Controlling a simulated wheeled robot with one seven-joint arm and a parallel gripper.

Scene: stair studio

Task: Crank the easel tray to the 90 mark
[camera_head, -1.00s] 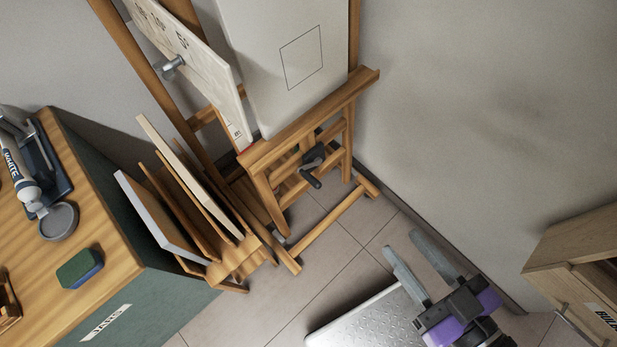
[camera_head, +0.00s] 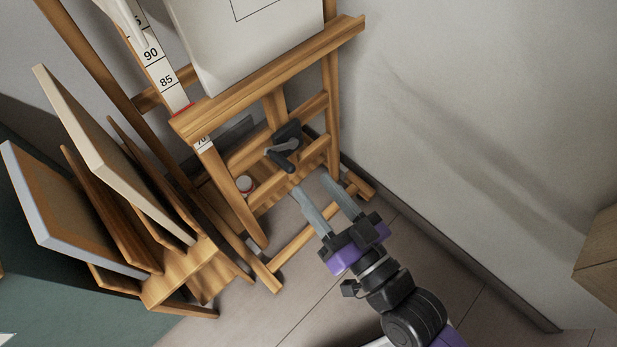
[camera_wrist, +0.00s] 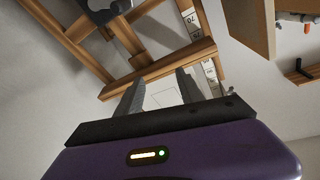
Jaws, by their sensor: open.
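The wooden easel's tray (camera_head: 275,76) runs across below a white canvas (camera_head: 250,50). A white scale (camera_head: 157,66) at its left shows 90 and 85 above the tray and 70 just below it (camera_head: 203,142). A red pointer (camera_head: 182,110) at the tray's left end lies below the 85 mark. The dark crank (camera_head: 287,135) sits on the easel's middle post, its handle (camera_head: 281,161) hanging down-left. My gripper (camera_head: 312,184) is open and empty, low in front of the crank and apart from it. In the wrist view the crank (camera_wrist: 100,8) is at the top left, partly cut off.
A rack (camera_head: 180,275) with several boards (camera_head: 105,145) stands to the left of the easel. A wall is close on the right. A wooden cabinet (camera_head: 600,250) is at the right edge.

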